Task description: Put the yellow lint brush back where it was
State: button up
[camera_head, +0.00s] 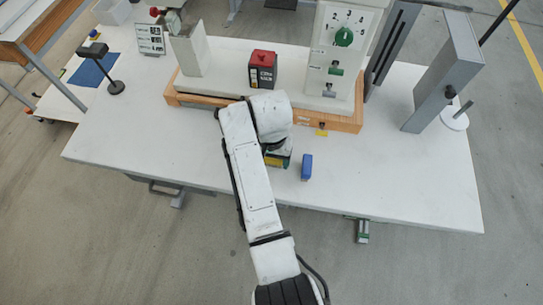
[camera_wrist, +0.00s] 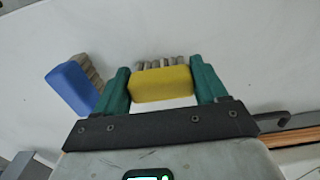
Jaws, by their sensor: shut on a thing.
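The yellow lint brush (camera_wrist: 161,84) sits between the two green fingers of my gripper (camera_wrist: 162,76) in the wrist view. Its grey bristles face away from the wrist. My gripper is shut on its yellow body. In the head view my arm mostly covers the brush, and only a bit of yellow (camera_head: 273,161) shows by the gripper (camera_head: 280,156), over the front middle of the white table (camera_head: 400,185). I cannot tell whether the brush touches the table.
A blue brush (camera_head: 307,167) stands close to the right of my gripper; in the wrist view the blue brush (camera_wrist: 72,88) is at the left. Behind is a wooden-edged press base (camera_head: 345,124) with a red-topped black block (camera_head: 262,70). The table's front right is clear.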

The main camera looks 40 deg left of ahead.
jog(key=o, duration=0.9)
jog(key=shift+f, duration=0.1)
jog(key=shift+o, duration=0.2)
notch_tip(320, 180, up, 12)
jog(key=shift+p, duration=0.35)
